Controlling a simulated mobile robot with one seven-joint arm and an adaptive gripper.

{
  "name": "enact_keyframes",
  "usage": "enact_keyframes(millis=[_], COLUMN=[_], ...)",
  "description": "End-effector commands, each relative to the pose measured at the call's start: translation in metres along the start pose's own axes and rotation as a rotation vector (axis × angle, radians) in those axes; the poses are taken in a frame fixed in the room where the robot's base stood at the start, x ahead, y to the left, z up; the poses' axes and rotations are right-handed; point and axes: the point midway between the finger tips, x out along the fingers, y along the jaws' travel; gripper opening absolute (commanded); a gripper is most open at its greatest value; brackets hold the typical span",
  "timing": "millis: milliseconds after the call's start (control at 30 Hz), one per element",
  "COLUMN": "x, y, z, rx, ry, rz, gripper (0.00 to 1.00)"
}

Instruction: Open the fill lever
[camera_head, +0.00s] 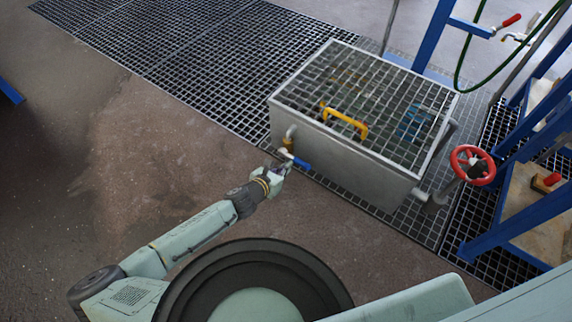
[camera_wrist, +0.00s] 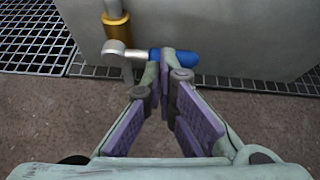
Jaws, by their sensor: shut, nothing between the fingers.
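A lever with a blue grip (camera_head: 302,163) sits on a brass valve (camera_head: 288,144) at the near left side of the grey tank (camera_head: 345,160). In the wrist view the blue grip (camera_wrist: 180,58) points right from a silver stem below the brass fitting (camera_wrist: 116,25). The lever lies about level. My gripper (camera_head: 281,170) is at the lever; in the wrist view its closed fingertips (camera_wrist: 166,62) overlap the lever where silver meets blue. The fingers hide part of the lever. I cannot tell whether they touch it. Nothing is held between them.
The tank has a grated lid with a yellow handle (camera_head: 345,121). A red handwheel (camera_head: 472,166) stands at its right. Blue frames (camera_head: 500,205) and a green hose (camera_head: 462,62) are farther right. Open brown floor (camera_head: 150,130) lies to the left.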

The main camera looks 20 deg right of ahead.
Motion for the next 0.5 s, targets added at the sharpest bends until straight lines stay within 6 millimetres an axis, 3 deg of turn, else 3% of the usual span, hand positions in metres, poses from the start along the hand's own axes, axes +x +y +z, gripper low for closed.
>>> enact_keyframes(millis=[33,133,267,500], x=[-0.002,-0.008,-0.006,0.034], y=[-0.005,-0.011,-0.015,-0.018], z=[-0.033,-0.068,-0.083,-0.088], rx=[0.029,0.069,0.086,0.084], ry=[0.046,0.1,0.122,0.12], rz=[-0.008,-0.022,-0.029,-0.032], gripper=[0.0,0.0,0.0,0.0])
